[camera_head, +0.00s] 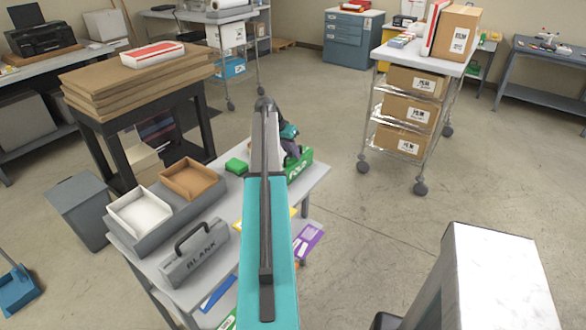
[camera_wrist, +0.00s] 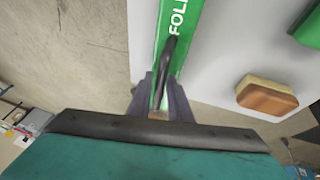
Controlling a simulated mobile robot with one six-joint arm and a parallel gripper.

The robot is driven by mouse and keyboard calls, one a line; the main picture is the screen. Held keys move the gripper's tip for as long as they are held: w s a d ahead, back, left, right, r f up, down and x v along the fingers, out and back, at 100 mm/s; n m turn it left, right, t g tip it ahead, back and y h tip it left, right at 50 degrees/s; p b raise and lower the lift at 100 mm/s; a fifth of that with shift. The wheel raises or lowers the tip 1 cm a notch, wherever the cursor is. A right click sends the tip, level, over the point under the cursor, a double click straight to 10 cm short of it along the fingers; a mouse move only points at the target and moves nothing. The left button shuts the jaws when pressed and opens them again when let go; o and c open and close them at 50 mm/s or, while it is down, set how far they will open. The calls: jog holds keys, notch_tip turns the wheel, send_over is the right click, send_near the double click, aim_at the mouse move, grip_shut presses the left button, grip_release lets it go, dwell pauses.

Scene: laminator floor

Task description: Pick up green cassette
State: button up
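The green cassette (camera_head: 299,166) lies at the far right end of the grey cart top. In the wrist view the green cassette (camera_wrist: 184,30) shows white letters, partly cut off, and a dark arched handle (camera_wrist: 166,70). My gripper (camera_wrist: 160,108) is over the handle, with its two grey-purple fingers spread on either side and green showing between them. It looks open; contact with the handle cannot be made out. In the head view my gripper (camera_head: 292,148) is at the cassette, and my arm hides part of it.
A green block (camera_head: 237,166) and a tan-brown block (camera_wrist: 267,96) sit near the cassette. A grey "BLANK" cassette (camera_head: 196,254), a white tray (camera_head: 140,212) and a brown tray (camera_head: 192,179) are on the cart. Open floor lies right, before a rack of boxes (camera_head: 409,108).

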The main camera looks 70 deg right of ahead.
grip_shut()
dwell(1.1)
jog(key=shift+r, duration=0.25)
jog(key=shift+r+b, duration=0.85)
jog(key=shift+r, duration=0.55)
jog(key=shift+s+a+r, duration=0.1)
jog(key=shift+s+a, duration=0.1)
jog(key=shift+a, duration=0.05)
jog(key=s+a+b, duration=0.2)
jog(key=s+a, duration=0.2)
jog(key=a, duration=0.2)
jog(key=s+a+r+b, duration=0.1)
jog(key=s+a+b, duration=0.1)
jog(key=a, duration=0.5)
jog(key=shift+s+r, duration=0.3)
jog(key=shift+s, duration=0.55)
jog(key=shift+a, duration=0.15)
